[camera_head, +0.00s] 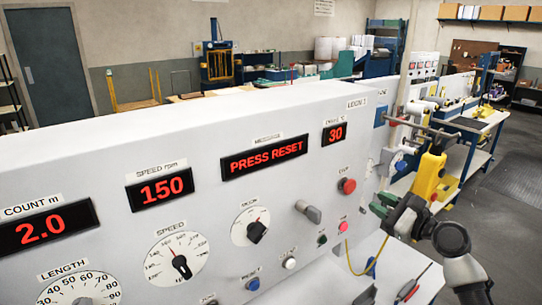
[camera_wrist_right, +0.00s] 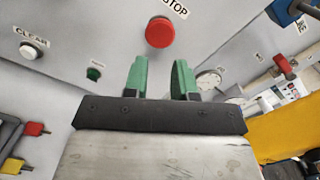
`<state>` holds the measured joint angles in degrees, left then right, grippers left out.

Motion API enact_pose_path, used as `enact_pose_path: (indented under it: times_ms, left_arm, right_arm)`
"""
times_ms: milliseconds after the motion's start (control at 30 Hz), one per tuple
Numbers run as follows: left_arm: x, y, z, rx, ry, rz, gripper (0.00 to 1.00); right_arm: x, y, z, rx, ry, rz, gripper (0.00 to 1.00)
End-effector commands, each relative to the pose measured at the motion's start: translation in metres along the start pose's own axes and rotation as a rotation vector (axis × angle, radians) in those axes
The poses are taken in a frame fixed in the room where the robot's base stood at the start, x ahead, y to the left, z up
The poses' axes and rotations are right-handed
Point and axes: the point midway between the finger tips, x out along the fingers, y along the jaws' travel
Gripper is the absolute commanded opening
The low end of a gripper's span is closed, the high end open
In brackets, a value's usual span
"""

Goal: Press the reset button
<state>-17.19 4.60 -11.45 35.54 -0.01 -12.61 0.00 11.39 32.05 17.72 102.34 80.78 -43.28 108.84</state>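The loom's white control panel (camera_head: 110,150) fills the head view, and its message display (camera_head: 265,157) reads PRESS RESET. A blue button (camera_head: 252,284) sits low on the panel, under a small label that appears to read RESET. My right gripper (camera_head: 383,204) is at the panel's right end, well to the right of the blue button. In the right wrist view its two green fingers (camera_wrist_right: 159,76) stand apart with nothing between them. The blue button is not seen in that view. My left gripper is not in view.
A white CLEAR button (camera_head: 290,263), a green button (camera_head: 322,240), a pink-red button (camera_head: 343,226) and the red STOP button (camera_head: 347,186) run up to the right. A grey lever knob (camera_head: 308,211) sticks out near them. A white shelf (camera_head: 395,268) with tools lies below.

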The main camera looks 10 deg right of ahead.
Motion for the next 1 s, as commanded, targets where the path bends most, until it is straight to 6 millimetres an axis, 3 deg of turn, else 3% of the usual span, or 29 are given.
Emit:
enact_pose_path:
  times_ms: [33, 167, 1000]
  left_arm:
    - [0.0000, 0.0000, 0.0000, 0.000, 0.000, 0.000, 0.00]
    - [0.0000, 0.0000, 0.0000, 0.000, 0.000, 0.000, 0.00]
    - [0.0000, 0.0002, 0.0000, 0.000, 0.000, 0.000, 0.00]
  right_arm:
    - [0.0000, 0.0000, 0.0000, 0.000, 0.000, 0.000, 0.19]
    - [0.0000, 0.0000, 0.0000, 0.000, 0.000, 0.000, 0.00]
    - [0.0000, 0.0000, 0.0000, 0.000, 0.000, 0.000, 0.00]
